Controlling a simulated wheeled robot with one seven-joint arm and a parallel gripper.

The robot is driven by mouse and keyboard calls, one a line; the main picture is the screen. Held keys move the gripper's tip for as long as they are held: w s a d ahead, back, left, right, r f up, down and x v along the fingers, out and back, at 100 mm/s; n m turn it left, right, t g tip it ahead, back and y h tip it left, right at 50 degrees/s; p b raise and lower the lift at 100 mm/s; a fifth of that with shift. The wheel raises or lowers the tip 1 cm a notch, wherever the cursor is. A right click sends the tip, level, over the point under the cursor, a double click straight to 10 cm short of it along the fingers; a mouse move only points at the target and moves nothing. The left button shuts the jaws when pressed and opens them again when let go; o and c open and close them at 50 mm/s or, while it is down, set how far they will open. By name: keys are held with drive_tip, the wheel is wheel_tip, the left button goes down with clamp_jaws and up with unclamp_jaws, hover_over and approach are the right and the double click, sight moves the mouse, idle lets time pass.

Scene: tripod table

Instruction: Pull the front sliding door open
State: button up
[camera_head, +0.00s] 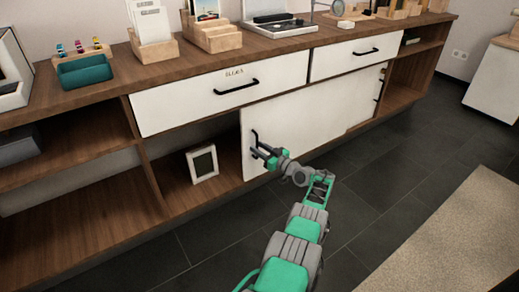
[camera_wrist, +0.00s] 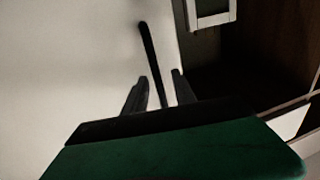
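The white front sliding door (camera_head: 305,122) stands in the lower middle of the wooden cabinet. Its black vertical bar handle (camera_head: 254,138) is near the door's left edge. In the wrist view the handle (camera_wrist: 152,60) runs down between my fingers. My gripper (camera_head: 264,153) is at the handle; in the wrist view my gripper (camera_wrist: 159,88) has its two dark fingers apart, one on each side of the bar, with gaps showing. The lower end of the handle is hidden behind the gripper body.
Left of the door is an open compartment with a white picture frame (camera_head: 202,163). A second white panel (camera_head: 366,103) shows at the door's right. White drawers (camera_head: 228,88) with black handles are above. Dark tiled floor (camera_head: 400,165) in front is clear; a beige rug (camera_head: 445,235) lies right.

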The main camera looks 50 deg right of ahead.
drive_tip(key=s+p, duration=0.3)
drive_tip(key=s, duration=0.5)
drive_tip(key=shift+a+p, duration=0.35)
drive_tip(key=shift+p, duration=0.05)
drive_tip(key=shift+w, duration=0.15)
